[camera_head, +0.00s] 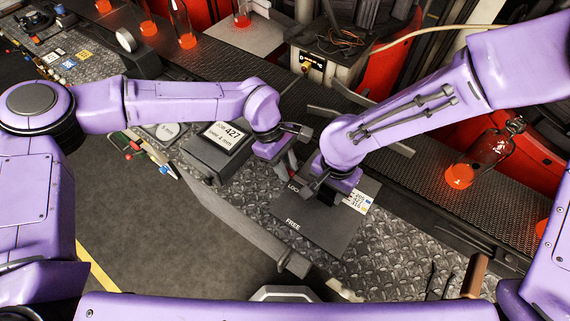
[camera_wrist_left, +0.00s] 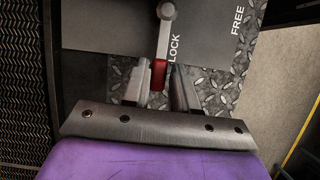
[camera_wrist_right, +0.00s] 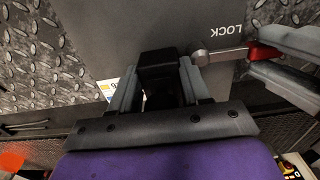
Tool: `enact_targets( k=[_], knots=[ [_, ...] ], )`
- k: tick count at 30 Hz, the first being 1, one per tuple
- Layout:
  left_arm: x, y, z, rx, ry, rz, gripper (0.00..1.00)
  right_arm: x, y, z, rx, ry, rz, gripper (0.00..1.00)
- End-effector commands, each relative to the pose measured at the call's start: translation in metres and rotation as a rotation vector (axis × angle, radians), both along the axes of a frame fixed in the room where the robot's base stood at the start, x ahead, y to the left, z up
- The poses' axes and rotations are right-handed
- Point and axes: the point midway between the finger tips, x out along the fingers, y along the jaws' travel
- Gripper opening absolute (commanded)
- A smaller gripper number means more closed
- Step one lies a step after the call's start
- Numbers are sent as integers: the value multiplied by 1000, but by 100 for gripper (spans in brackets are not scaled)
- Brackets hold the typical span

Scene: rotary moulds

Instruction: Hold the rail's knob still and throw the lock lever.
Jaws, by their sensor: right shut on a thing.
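The dark plate (camera_head: 325,228) carries the words LOCK and FREE. The lever (camera_wrist_left: 164,38) has a grey pivot and arm and a red grip (camera_wrist_left: 159,74), and it lies beside LOCK. My left gripper (camera_wrist_left: 162,88) has its fingers apart on either side of the red grip, with a gap showing. The same red grip shows between those fingers in the right wrist view (camera_wrist_right: 262,50). My right gripper (camera_wrist_right: 160,92) is shut on the black knob (camera_wrist_right: 158,66) beside the lever's pivot. In the head view my right gripper (camera_head: 322,188) hides most of the knob.
A box with a display (camera_head: 222,137) reading 427 and "lower 4 mm" stands left of the plate. A dark conveyor (camera_head: 420,170) runs behind, with a glass bottle (camera_head: 485,155) glowing orange at its base. My two grippers are close together over the plate.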

Motion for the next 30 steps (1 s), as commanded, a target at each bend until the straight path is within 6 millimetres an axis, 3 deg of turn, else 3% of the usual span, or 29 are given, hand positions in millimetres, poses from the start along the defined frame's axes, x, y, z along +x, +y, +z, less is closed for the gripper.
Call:
enact_targets(
  k=[11, 14, 24, 30],
  knots=[
    [3, 2, 2, 2, -4, 5, 45, -1, -1, -2, -2, 3, -1, 0],
    [6, 7, 15, 1, -6, 8, 45, -1, -1, -2, -2, 3, -1, 0],
    [22, 33, 92, 0, -7, 5, 45, -1, -1, -2, -3, 3, -1, 0],
    [26, 39, 110, 1, -3, 3, 45, -1, -1, -2, -3, 3, 0, 0]
  ],
)
